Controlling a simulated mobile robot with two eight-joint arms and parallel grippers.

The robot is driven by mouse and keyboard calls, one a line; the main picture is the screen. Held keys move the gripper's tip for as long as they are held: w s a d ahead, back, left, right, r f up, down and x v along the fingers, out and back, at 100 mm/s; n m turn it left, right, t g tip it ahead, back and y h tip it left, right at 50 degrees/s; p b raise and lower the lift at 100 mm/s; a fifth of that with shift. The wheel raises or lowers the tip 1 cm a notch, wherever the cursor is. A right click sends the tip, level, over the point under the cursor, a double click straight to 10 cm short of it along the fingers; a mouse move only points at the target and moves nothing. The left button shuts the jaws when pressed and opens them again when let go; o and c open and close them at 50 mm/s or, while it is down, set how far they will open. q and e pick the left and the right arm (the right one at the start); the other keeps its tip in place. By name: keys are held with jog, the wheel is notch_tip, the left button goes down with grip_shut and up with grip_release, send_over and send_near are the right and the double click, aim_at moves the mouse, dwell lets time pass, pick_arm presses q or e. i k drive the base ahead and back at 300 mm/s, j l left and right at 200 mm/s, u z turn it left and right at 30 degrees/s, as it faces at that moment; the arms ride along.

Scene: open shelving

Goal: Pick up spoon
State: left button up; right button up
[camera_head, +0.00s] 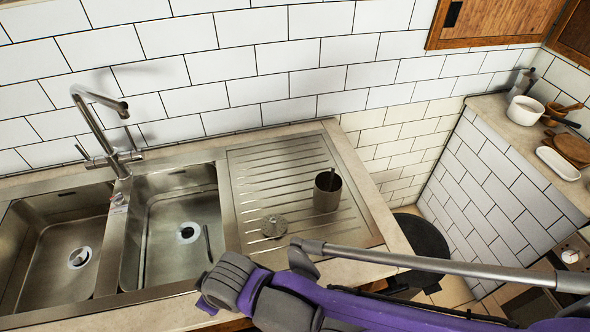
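A thin, dark, spoon-like utensil (208,240) stands or leans in the right sink basin, near its right wall. It is too small to tell for sure that it is a spoon. A grey metal cup (326,195) stands on the ribbed drainboard, with a thin piece showing inside its mouth. My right arm, purple and grey, reaches in from the lower right across the front of the counter. Its end lies at the front of the right basin, and no gripper fingers can be made out. My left gripper is out of view.
The faucet (105,130) rises behind the two basins. A round metal strainer (274,226) lies on the drainboard (265,165). A dark round bin (420,240) stands right of the counter. A side counter holds a white bowl (525,110) and a white dish (558,163).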

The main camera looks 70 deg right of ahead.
aim_at(333, 167)
jog(key=z, duration=2.65)
jog(key=i+l+z, duration=0.1)
jog(key=l, duration=0.15)
jog(key=i+l+z, duration=0.1)
jog(key=l, duration=0.1)
